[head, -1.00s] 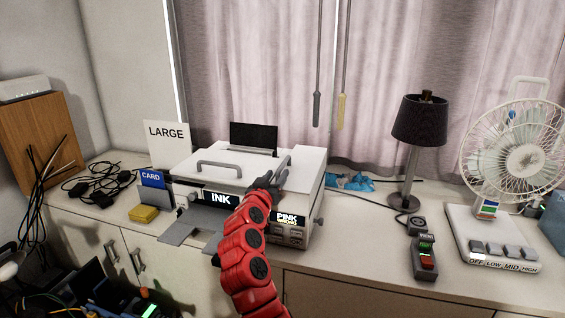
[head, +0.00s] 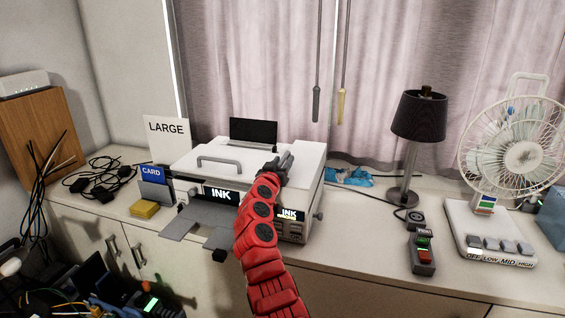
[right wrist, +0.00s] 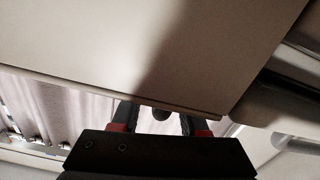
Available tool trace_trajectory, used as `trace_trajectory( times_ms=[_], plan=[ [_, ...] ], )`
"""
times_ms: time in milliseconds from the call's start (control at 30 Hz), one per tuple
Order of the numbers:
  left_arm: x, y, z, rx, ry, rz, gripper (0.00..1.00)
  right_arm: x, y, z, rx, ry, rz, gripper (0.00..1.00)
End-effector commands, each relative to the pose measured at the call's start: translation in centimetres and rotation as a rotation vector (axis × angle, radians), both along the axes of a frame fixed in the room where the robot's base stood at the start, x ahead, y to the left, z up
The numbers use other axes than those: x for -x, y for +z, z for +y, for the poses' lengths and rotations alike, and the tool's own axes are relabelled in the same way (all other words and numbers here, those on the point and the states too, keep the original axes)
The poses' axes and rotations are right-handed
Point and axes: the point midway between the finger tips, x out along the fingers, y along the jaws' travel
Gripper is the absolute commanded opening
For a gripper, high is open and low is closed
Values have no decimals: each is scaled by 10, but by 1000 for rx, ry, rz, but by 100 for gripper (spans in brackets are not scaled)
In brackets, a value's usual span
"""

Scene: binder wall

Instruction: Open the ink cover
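A white box-shaped printer (head: 212,154) stands on the counter. Its top has a grey handle (head: 219,160). A black INK label (head: 221,196) is on its front, and a second lit INK panel (head: 289,214) is at its front right. My right gripper (head: 281,162) is over the printer's top, right of the handle. In the right wrist view its fingers (right wrist: 159,117) are apart, with a small dark round part between them. A pale panel (right wrist: 110,45) fills much of that view, its edge close to the fingertips. Contact cannot be told. My left gripper is not in view.
A grey tray (head: 184,222) juts from the printer's front. A card holder (head: 153,190) and yellow block (head: 144,209) are at its left. A lamp (head: 419,118), a switch box (head: 422,252) and a fan (head: 518,150) stand right. The counter between printer and switch box is mostly clear.

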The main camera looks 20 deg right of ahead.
Motion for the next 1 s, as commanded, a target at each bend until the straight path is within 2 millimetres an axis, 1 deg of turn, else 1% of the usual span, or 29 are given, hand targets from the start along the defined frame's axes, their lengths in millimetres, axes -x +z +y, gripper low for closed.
trace_trajectory(
  times_ms=[33,167,200,233,1000],
  plan=[
    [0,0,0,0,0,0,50,0,0,0,0,0,0,33],
    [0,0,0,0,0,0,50,0,0,0,0,0,0,9],
    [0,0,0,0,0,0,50,0,0,0,0,0,0,2],
    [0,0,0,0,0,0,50,0,0,0,0,0,0,0],
    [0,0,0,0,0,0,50,0,0,0,1,0,1,0]
  ],
)
